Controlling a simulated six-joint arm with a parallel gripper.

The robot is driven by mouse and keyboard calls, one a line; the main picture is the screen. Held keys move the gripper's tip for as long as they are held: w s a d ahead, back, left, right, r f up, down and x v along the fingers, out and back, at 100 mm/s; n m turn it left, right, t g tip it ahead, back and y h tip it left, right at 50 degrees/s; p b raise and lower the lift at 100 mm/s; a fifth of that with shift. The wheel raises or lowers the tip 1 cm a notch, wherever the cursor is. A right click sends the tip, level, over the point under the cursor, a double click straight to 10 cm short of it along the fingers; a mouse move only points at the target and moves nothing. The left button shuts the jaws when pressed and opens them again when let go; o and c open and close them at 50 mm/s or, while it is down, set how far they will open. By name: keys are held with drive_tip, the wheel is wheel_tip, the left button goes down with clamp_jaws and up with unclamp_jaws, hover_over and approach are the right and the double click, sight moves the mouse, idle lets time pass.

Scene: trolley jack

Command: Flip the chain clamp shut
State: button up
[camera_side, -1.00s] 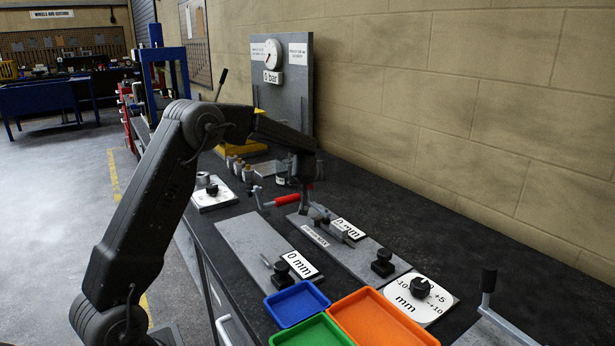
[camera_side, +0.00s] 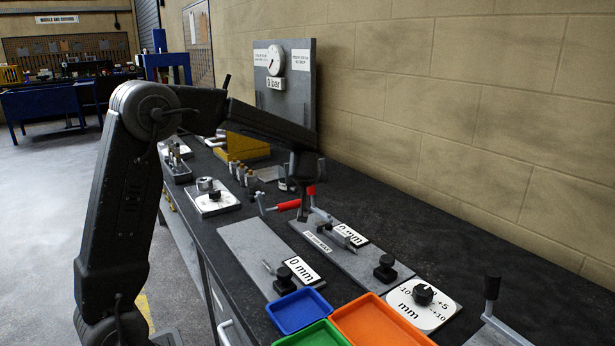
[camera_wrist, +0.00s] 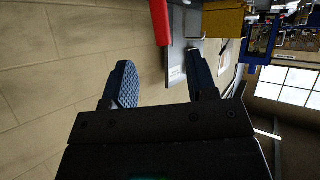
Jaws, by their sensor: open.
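A clamp with a red handle (camera_side: 288,205) stands on the dark bench just left of my gripper (camera_side: 304,212). Its handle lies nearly level, pointing toward the gripper. A second small red piece shows behind the gripper; I cannot tell whether it belongs to the same clamp. In the wrist view a red handle (camera_wrist: 160,20) enters from the top edge, above the space between the fingers. My gripper (camera_wrist: 162,80) is open there, with nothing between its fingers. The side view shows no clear contact with the clamp. No chain can be made out.
Grey plates with 0 mm labels (camera_side: 301,270) lie in front of the clamp. Blue (camera_side: 298,311), green and orange trays sit nearer. A gauge board (camera_side: 285,85) stands behind, and a block wall runs along the right. The bench's right rear strip is clear.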

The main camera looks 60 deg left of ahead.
drive_tip(key=shift+v, duration=1.15)
